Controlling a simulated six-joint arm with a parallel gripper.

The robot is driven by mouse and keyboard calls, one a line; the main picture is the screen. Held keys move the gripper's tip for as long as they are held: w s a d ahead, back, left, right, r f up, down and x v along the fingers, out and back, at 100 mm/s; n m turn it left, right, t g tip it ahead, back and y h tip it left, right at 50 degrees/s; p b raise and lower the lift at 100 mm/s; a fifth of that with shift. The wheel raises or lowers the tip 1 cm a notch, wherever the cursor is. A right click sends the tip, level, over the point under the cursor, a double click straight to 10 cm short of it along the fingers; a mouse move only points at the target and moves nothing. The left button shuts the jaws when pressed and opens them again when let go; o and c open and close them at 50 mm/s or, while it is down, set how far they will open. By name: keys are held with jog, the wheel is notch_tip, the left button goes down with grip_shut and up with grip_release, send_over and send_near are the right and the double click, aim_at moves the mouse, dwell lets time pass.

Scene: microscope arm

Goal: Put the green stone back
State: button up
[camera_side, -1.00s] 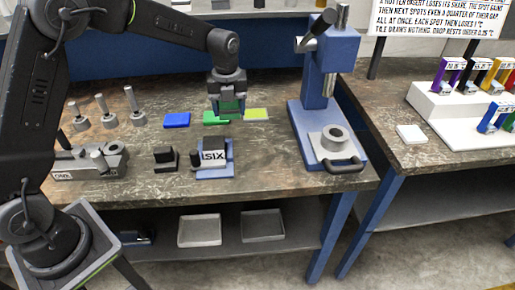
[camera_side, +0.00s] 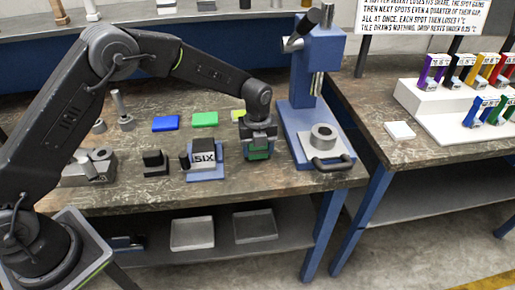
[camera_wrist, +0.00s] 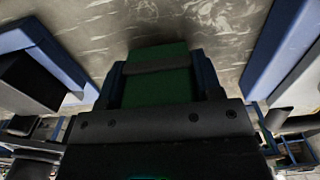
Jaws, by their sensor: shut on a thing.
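My gripper (camera_side: 258,151) is shut on the green stone (camera_side: 258,156), a dark green block held over the front part of the bench. It is between the blue "SIX" stand and the blue press. In the wrist view the green stone (camera_wrist: 158,72) lies between the two blue fingers of my gripper (camera_wrist: 158,88), with bench top beyond it. A flat green tile (camera_side: 204,119) lies farther back with nothing on it. I cannot tell whether the stone touches the bench.
The "SIX" stand (camera_side: 205,161) is just left of my gripper, and the blue press (camera_side: 308,125) with a ring on its base is to the right. A blue tile (camera_side: 165,123) and a yellow-green tile (camera_side: 238,117) lie behind. The bench's front edge is near.

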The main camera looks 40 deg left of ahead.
jog(key=shift+f, duration=0.2)
jog(key=shift+f, duration=0.2)
jog(key=o, duration=0.9)
